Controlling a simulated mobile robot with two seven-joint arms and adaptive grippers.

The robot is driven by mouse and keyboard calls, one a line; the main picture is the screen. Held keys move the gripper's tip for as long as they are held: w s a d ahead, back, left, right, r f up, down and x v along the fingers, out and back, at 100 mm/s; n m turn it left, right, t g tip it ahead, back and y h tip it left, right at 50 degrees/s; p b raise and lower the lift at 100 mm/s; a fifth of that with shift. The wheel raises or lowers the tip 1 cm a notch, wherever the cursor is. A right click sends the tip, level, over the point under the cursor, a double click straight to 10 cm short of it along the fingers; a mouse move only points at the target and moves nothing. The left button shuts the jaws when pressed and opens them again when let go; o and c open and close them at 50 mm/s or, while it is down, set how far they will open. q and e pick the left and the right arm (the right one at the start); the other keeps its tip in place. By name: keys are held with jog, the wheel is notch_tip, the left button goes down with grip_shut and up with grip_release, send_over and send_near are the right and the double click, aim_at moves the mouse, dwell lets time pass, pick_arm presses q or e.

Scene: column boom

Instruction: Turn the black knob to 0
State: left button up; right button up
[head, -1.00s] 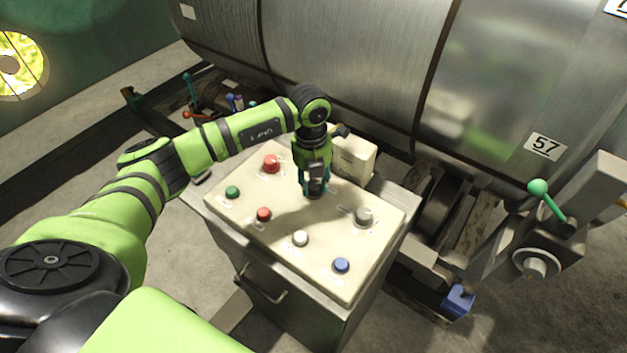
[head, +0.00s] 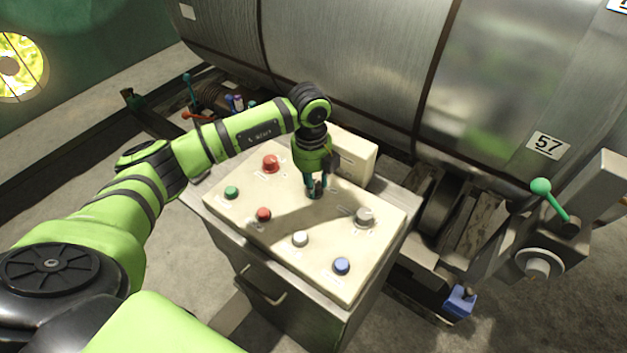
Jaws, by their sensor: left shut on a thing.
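My left gripper (head: 316,191) points down at the upper middle of the cream control panel (head: 270,225). Its fingers are shut on the black knob, which is mostly hidden between and behind them. The knob's pointer and its scale marks cannot be read from here. My right gripper is not in view.
The panel also bears a large red button (head: 271,162), a green button (head: 232,192), a smaller red one (head: 264,214), a white one (head: 300,238), a blue one (head: 341,265) and a grey knob (head: 365,215). A cream box (head: 352,157) stands behind the gripper. A large metal drum (head: 350,60) lies beyond.

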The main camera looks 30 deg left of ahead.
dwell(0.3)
pick_arm(q)
jog(key=o, duration=1.1)
jog(key=shift+o, duration=0.2)
jog(key=shift+r, duration=0.15)
notch_tip(320, 180, up, 12)
jog(key=shift+s+a, duration=0.15)
jog(key=shift+f, duration=0.2)
